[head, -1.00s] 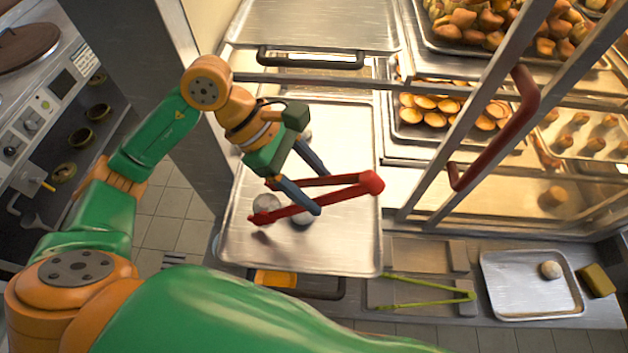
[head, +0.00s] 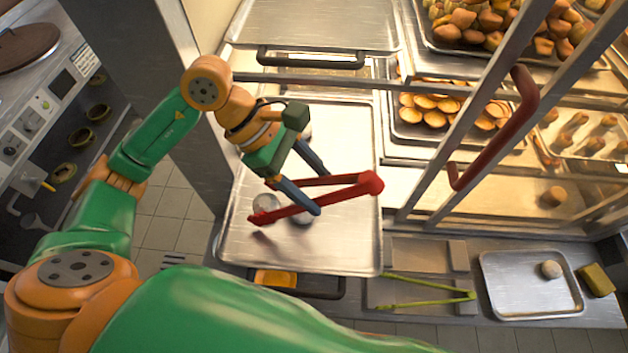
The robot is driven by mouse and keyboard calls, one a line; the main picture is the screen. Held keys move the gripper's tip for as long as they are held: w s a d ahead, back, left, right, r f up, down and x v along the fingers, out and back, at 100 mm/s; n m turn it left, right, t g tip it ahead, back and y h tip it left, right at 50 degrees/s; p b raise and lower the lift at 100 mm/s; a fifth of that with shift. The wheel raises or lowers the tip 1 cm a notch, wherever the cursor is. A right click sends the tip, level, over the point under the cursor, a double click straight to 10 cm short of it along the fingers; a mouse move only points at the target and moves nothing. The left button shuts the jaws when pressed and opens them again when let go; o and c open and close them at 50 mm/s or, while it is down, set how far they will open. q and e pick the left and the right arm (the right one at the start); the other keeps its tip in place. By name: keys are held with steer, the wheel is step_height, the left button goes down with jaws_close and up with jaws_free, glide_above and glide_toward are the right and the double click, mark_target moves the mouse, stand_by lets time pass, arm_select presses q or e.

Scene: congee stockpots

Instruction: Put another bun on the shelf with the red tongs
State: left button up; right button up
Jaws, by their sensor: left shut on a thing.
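My left gripper (head: 322,192) is shut on the red tongs (head: 345,192) above the large metal tray (head: 345,245). The tongs' hinge end points right and their arms reach left, spread apart. Two pale round buns (head: 266,203) are close to the lower tong arm, one partly hidden behind it. I cannot tell whether the tongs touch them. Another pale bun (head: 307,131) shows partly behind my gripper at the back of the tray. One more bun (head: 551,269) sits on a small metal tray (head: 500,300) on the counter at right. My right gripper is out of view.
Green tongs (head: 430,290) lie on the counter, with a yellow-green block (head: 597,280) at far right. A glass case with a red handle (head: 525,100) and trays of pastries (head: 470,30) stands at right. An empty tray (head: 310,20) is at the back.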

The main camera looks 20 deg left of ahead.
arm_select(q)
step_height(320, 180, up, 10)
steer(key=p, duration=0.6)
steer(key=shift+o, duration=0.2)
steer(key=shift+c, duration=0.6)
steer(key=shift+o, duration=0.3)
steer(key=shift+c, duration=0.7)
